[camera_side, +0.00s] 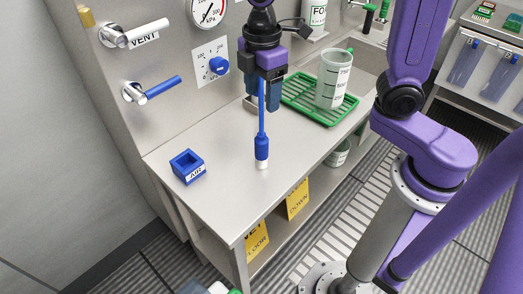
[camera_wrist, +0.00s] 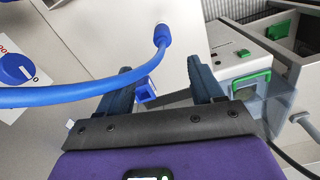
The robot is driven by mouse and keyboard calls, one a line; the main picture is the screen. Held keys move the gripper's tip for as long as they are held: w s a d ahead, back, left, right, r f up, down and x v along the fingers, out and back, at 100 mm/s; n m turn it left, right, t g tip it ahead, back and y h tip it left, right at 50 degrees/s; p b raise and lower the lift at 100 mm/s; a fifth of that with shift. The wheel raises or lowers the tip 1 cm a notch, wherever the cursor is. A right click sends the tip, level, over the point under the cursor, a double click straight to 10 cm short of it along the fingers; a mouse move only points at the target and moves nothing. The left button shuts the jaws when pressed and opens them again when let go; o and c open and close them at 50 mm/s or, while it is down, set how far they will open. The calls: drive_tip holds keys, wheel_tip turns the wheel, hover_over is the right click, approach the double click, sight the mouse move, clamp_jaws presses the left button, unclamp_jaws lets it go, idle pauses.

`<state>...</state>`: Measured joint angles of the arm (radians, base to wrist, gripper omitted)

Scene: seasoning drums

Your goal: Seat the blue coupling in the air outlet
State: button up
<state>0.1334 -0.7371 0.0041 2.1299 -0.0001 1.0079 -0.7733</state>
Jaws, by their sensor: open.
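The blue coupling (camera_side: 262,148) with a white tip hangs upright at the lower end of a blue hose in the side view. I cannot tell whether its tip touches the bench. My gripper (camera_side: 262,103) is above the coupling, beside the hose. Its fingers (camera_wrist: 163,84) are open and apart in the wrist view. The air outlet, a blue square block marked AIR (camera_side: 187,167), sits on the bench left of the coupling, with an open top.
A green rack (camera_side: 298,105) with a white measuring jug (camera_side: 333,78) stands to the right on the bench (camera_side: 220,205). The wall panel carries a VENT handle (camera_side: 140,36), a blue-sleeved lever (camera_side: 152,90) and a blue knob (camera_side: 218,65). The bench front is clear.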

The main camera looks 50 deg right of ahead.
sight(261, 146)
wheel_tip(261, 146, down, 10)
drive_tip(key=shift+f, duration=0.15)
drive_tip(key=shift+s+a+f, duration=0.1)
drive_tip(key=shift+f, duration=1.4)
drive_tip(key=shift+s+a+f, duration=0.1)
drive_tip(key=shift+f, duration=1.4)
drive_tip(key=shift+w, duration=0.1)
drive_tip(key=shift+c, duration=0.3)
drive_tip(key=c, duration=1.2)
drive_tip(key=shift+o, duration=0.2)
drive_tip(key=shift+r, duration=0.2)
